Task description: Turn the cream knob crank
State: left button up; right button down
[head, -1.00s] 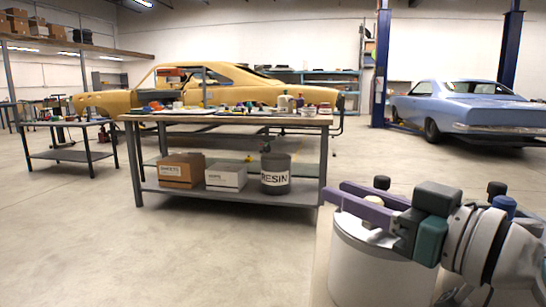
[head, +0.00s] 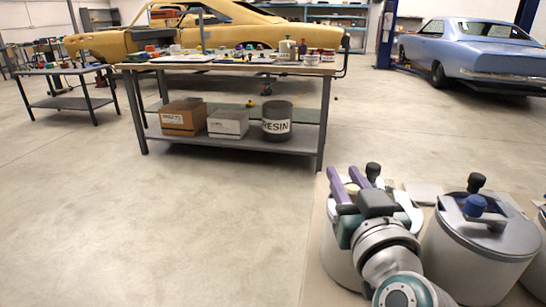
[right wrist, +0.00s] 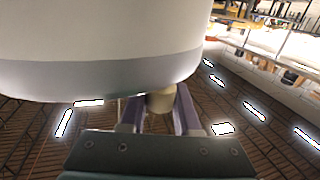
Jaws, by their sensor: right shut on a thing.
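The cream knob (right wrist: 160,102) shows in the right wrist view between the two purple fingers of my right gripper (right wrist: 159,94). The gripper is shut on it. In the head view, my right gripper (head: 343,172) lies over the top of the left pale drum (head: 336,250), its fingers pointing away from me. A drum's pale wall (right wrist: 100,45) fills the upper left of the wrist view. My left gripper is not in view.
Another black knob (head: 373,169) stands just beyond my gripper. A workbench (head: 230,68) is farther back. Open floor (head: 210,220) lies left.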

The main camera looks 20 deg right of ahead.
aim_at(355, 197)
dwell(0.3)
jog(key=c, duration=0.6)
grip_release()
jog(key=p+v, duration=0.1)
jog(key=v, duration=0.8)
jog(key=shift+s+a+r, duration=0.1)
jog(key=shift+s+a, duration=0.05)
jog(key=shift+s, duration=0.25)
